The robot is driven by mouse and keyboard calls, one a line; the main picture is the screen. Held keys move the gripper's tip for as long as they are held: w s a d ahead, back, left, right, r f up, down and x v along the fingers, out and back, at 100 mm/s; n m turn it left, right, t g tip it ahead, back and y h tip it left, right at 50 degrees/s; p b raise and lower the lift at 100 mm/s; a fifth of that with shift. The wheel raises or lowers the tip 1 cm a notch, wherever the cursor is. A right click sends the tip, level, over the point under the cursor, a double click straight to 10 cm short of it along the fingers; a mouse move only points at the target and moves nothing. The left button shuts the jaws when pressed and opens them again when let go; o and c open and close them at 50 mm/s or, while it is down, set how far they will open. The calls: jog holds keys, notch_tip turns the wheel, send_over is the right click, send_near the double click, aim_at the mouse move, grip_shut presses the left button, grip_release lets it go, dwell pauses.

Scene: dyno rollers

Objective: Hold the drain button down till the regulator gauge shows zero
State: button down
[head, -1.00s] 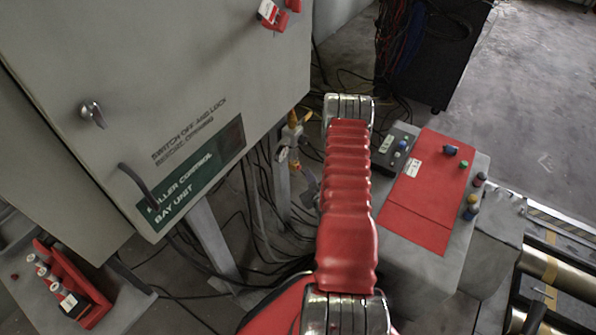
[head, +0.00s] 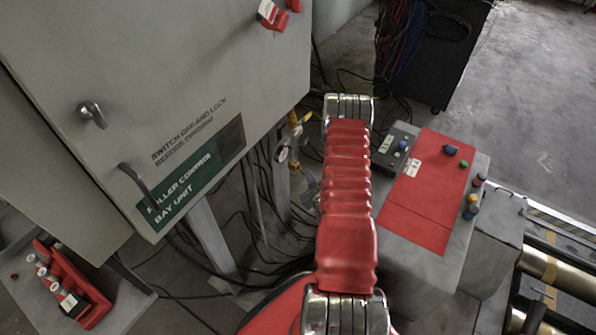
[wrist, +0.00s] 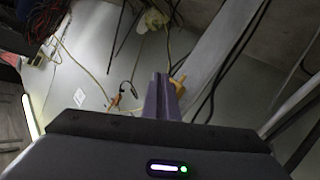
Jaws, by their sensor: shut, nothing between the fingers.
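In the head view, the regulator gauge (head: 282,154) is a small pale round dial on a yellow and brass fitting (head: 293,120), below the cabinet's right edge. Its needle is too small to read. I cannot make out the drain button in either view. My gripper (wrist: 162,77) shows in the wrist view as a narrow purple-grey pair of fingers, shut and empty. An orange part (wrist: 179,84) shows just right of the fingertips; I cannot tell whether they touch it. In the head view my red arm hides most of the area around the gripper.
A grey roller control cabinet (head: 150,100) fills the left. A grey console with a red panel (head: 420,205) and several buttons stands right of my arm. Loose black cables (head: 245,225) hang and lie below the cabinet. A red lock rack (head: 75,290) is at lower left.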

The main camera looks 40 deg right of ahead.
jog(key=shift+w, duration=0.15)
jog(key=shift+w+a, duration=0.15)
jog(key=shift+w, duration=0.3)
jog(key=shift+w+a, duration=0.1)
jog(key=shift+w, duration=0.3)
dwell(1.8)
dwell(1.6)
jog(key=shift+s+d, duration=0.25)
jog(key=shift+s, duration=0.6)
jog(key=shift+s, duration=0.1)
jog(key=s, duration=0.2)
jog(key=s+d, duration=0.1)
jog(key=s, duration=0.1)
jog(key=shift+s+d, duration=0.2)
jog(key=shift+s, duration=0.1)
jog(key=shift+w, duration=0.1)
dwell(0.4)
